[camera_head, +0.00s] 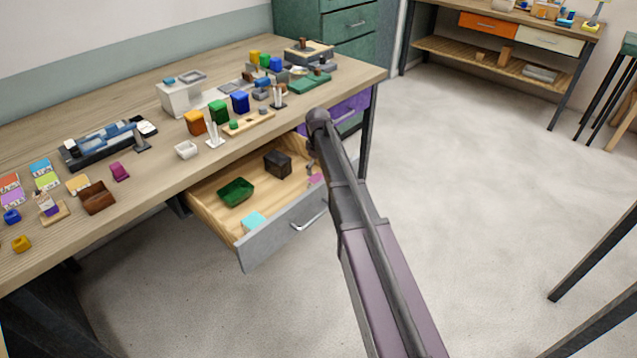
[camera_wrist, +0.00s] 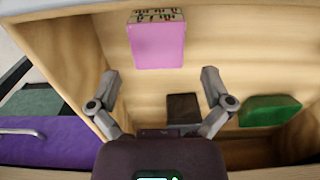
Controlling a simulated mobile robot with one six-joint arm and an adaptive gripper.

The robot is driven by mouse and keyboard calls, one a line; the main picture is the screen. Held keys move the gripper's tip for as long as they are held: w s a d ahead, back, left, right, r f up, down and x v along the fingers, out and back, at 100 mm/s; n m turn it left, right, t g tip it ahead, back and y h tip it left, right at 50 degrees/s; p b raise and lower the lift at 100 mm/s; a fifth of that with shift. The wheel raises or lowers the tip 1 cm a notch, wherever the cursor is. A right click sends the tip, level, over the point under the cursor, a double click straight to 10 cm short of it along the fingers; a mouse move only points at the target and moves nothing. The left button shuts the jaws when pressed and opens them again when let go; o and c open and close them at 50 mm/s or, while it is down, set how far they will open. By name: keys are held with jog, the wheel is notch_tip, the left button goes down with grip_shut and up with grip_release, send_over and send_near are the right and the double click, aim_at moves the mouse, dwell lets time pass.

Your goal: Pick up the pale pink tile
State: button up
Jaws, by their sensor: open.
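The pale pink tile (camera_wrist: 158,45) lies in the open drawer, near the top of the wrist view; its upper edge shows a printed face. In the head view only a small part of the tile (camera_head: 316,179) shows beside my arm at the drawer's right end. My gripper (camera_wrist: 160,76) is open and empty, its two fingers spread wide. In the wrist view the tile appears above and between the fingertips, apart from them. In the head view my gripper (camera_head: 312,162) is over the right end of the drawer and mostly hidden by my arm.
The wooden drawer (camera_head: 211,211) also holds a dark block (camera_head: 278,164), a green tray-like piece (camera_head: 236,192) and a cyan tile (camera_head: 253,221). Its walls stand close around my gripper. A closed purple drawer (camera_head: 350,112) is beside it. The desk (camera_head: 150,215) above is crowded.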

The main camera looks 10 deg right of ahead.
aim_at(318, 179)
jog(key=shift+w+d+f+b, duration=0.1)
jog(key=shift+f+b, duration=2)
jog(key=shift+f, duration=0.2)
jog(key=shift+c, duration=0.2)
jog(key=c, duration=1)
